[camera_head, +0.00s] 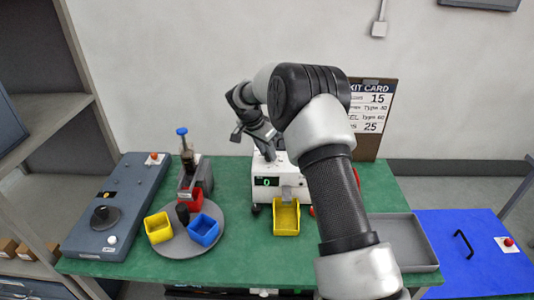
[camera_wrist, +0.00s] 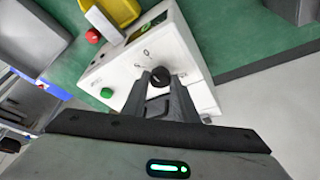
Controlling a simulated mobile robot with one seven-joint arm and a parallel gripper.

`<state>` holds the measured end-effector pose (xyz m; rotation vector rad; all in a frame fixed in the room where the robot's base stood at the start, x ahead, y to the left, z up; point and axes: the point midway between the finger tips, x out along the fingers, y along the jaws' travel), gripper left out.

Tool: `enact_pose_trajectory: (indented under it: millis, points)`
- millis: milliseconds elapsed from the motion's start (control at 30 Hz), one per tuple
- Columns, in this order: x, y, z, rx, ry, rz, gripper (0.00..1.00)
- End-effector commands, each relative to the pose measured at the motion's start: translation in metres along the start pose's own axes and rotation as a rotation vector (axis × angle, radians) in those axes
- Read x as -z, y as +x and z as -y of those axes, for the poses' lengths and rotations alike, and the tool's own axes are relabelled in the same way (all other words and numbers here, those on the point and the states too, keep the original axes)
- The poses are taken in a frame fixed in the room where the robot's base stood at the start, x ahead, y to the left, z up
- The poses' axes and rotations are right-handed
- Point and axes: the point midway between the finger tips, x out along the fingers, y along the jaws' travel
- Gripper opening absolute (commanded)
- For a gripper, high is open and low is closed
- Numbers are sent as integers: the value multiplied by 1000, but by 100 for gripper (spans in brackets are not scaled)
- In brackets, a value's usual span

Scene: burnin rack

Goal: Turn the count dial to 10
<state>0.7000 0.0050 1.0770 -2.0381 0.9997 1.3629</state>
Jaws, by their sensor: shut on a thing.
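The count dial (camera_wrist: 160,75) is a small black knob on top of the white counter machine (camera_wrist: 183,48). A "0" mark is printed beside the dial in the wrist view. My gripper (camera_wrist: 161,84) is shut on the dial, one finger on each side. In the head view the machine (camera_head: 289,176) stands on the green table, and its display (camera_head: 266,181) shows a green 0. My gripper (camera_head: 268,153) is over the machine's top there, and the dial is hidden. A green button (camera_wrist: 106,92) and a red button (camera_wrist: 93,36) are near the machine's edges.
A yellow tray (camera_head: 286,220) sits at the machine's front. To the left is a grey turntable (camera_head: 185,245) with yellow, blue and red bins. A grey panel (camera_head: 120,205) with a black knob is further left. A grey tray (camera_head: 412,245) lies right of my arm.

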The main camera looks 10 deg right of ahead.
Motion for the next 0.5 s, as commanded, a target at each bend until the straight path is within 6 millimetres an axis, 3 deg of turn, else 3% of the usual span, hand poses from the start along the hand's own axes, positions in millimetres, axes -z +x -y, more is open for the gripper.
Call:
enact_pose_trajectory:
  millis: [500]
  points:
    - [2, 1, -4, 167, -390, -2, 4]
